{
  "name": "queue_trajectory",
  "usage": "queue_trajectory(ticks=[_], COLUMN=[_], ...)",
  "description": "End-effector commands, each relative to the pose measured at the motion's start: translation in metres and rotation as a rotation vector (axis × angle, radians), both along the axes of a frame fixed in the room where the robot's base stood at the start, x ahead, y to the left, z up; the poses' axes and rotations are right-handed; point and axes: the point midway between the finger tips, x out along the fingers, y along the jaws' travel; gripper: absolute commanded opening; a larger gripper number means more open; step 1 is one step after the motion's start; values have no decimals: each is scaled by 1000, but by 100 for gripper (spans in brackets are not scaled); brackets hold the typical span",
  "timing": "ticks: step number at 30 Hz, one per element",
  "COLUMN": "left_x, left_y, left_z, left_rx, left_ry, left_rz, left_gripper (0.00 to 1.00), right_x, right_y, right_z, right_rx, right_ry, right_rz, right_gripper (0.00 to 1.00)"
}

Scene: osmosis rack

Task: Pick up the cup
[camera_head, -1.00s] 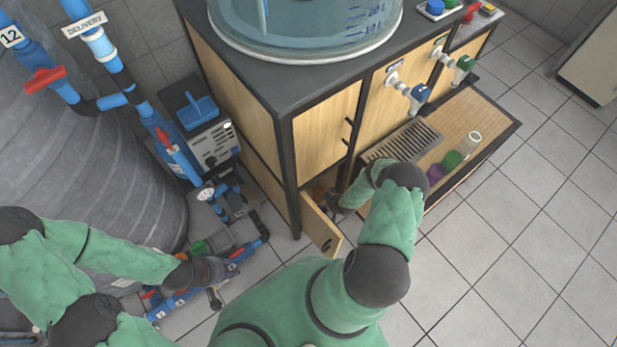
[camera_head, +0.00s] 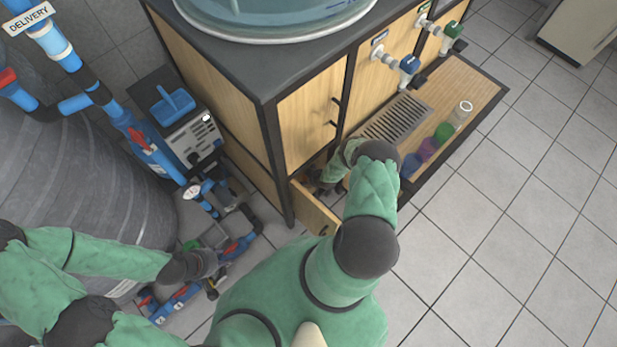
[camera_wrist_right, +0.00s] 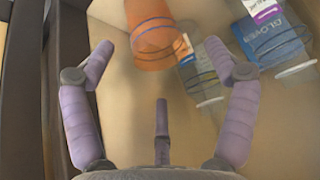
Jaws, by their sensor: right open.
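In the right wrist view, an orange cup (camera_wrist_right: 152,27) with dark blue bands is at the top centre, just beyond my fingertips. My right gripper (camera_wrist_right: 158,66) is open, its fingers spread with nothing between them. In the head view, my right gripper (camera_head: 322,182) is at the opening of the lower cabinet, mostly hidden by my arm. Other cups stand on the wooden tray: blue (camera_head: 411,165), purple (camera_head: 428,149), green (camera_head: 443,132) and a pale one (camera_head: 461,113). My left gripper (camera_head: 212,290) is low by the blue pipework, far from the cups; its finger opening is unclear.
In the right wrist view, a blue glove box (camera_wrist_right: 268,42) and clear banded containers (camera_wrist_right: 205,84) are right of the orange cup. A dark cabinet frame (camera_wrist_right: 35,75) is at left. The small lower door (camera_head: 315,208) stands open. Tiled floor (camera_head: 500,230) is clear at right.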

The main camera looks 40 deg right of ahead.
Motion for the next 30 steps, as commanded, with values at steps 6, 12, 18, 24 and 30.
queue_trajectory(ticks=[6,12,18,24,30], left_x=[0,0,0,0,0], left_y=[0,0,0,0,0], left_z=[-23,-27,-26,-26,-26], left_rx=[0,0,0,0,0], left_ry=[0,0,0,0,0], left_rz=[0,0,0,0,0], left_gripper=[40,40,40,40,40], right_x=[15,19,19,19,19], right_y=[-2,-3,-3,-3,-2], right_z=[-30,-35,-34,-34,-35], right_rx=[-1,-1,-1,0,0], right_ry=[-1,0,0,0,0], right_rz=[1,0,0,1,1], right_gripper=[86,86,69,46,46])
